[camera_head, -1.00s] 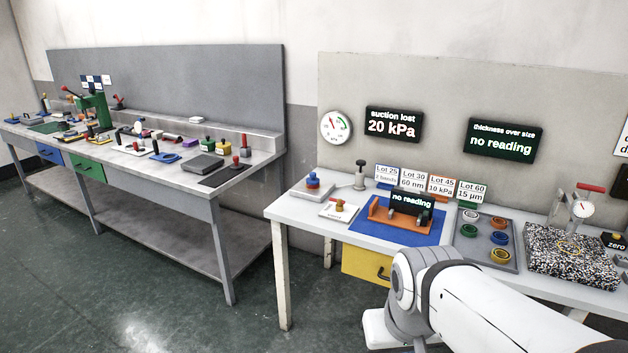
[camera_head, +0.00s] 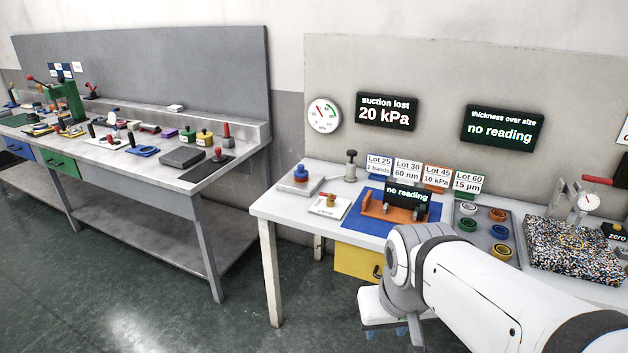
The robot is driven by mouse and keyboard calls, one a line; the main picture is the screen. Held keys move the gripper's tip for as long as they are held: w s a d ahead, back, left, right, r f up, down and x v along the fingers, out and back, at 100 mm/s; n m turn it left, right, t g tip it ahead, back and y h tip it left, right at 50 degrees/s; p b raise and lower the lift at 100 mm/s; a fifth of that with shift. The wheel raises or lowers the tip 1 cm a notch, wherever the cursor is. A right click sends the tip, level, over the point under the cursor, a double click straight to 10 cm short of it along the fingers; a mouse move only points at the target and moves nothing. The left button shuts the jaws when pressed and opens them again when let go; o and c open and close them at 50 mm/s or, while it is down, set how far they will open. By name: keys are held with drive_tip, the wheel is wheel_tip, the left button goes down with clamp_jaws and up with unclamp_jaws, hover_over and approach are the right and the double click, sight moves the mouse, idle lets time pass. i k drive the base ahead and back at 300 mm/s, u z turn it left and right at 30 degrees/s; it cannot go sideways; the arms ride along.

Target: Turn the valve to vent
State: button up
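The valve (camera_head: 329,201) appears to be the small brass-coloured fitting with a red lever on a white plate, near the left front of the right bench. Lettering on the plate's front edge is too small to read. My gripper (camera_head: 387,333) hangs below my white and grey wrist, in front of the bench and to the right of the valve, apart from it. Only bluish finger parts show at the bottom of the view, so its opening is unclear. A round dial (camera_head: 324,115) hangs on the wall panel beside a display (camera_head: 387,111) reading "suction lost 20 kPa".
The right bench (camera_head: 281,206) also holds a blue-and-red knob block (camera_head: 301,177), a dark-knobbed post (camera_head: 351,166), an orange fixture (camera_head: 394,213) on a blue mat, a ring tray (camera_head: 471,239) and a speckled plate (camera_head: 575,248). A cluttered left bench (camera_head: 198,185) stands across a floor gap.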

sight(331, 196)
drive_tip(key=u, duration=0.1)
drive_tip(key=k, duration=0.5)
drive_tip(key=z, duration=0.45)
drive_tip(key=i, duration=1.6)
drive_tip(key=u, duration=0.55)
